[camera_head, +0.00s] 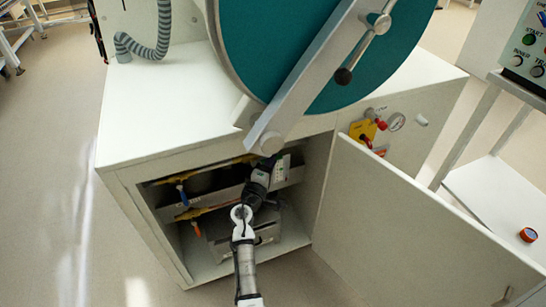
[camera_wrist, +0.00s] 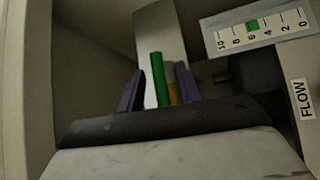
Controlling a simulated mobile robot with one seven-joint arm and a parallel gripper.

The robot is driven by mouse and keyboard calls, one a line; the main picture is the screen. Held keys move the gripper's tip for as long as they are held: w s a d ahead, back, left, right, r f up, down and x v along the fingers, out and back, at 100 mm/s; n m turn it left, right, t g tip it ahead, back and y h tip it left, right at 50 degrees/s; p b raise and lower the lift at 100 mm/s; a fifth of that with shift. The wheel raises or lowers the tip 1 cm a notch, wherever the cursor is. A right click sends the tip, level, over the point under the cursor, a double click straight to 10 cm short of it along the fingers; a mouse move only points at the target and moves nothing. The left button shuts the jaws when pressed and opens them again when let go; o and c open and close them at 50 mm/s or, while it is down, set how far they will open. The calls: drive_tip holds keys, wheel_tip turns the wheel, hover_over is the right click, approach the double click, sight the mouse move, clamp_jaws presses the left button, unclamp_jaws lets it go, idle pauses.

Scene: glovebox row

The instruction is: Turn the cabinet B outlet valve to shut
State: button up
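In the wrist view, a green lever-like handle (camera_wrist: 158,80) stands between the two dark purple fingers of my gripper (camera_wrist: 157,82). The fingers are apart, with a visible gap on the left of the handle. A brass-coloured part (camera_wrist: 172,93) shows beside it, close to the right finger. I cannot tell whether the fingers touch either. In the head view, my arm reaches into the open cabinet (camera_head: 147,190) and hides the green handle. A blue-handled valve (camera_head: 182,195) and an orange-handled valve (camera_head: 196,229) sit on yellow pipes at the left. No cabinet letter is readable.
A flow gauge (camera_wrist: 262,32) with a green marker and a FLOW label (camera_wrist: 302,99) is close on the right. The cabinet door (camera_head: 390,220) hangs open at the right. A teal round door (camera_head: 280,45) with a metal bar is above. Floor at the left is clear.

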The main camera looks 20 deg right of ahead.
drive_tip(key=shift+w+d, duration=0.35)
drive_tip(key=shift+d, duration=0.05)
clamp_jaws()
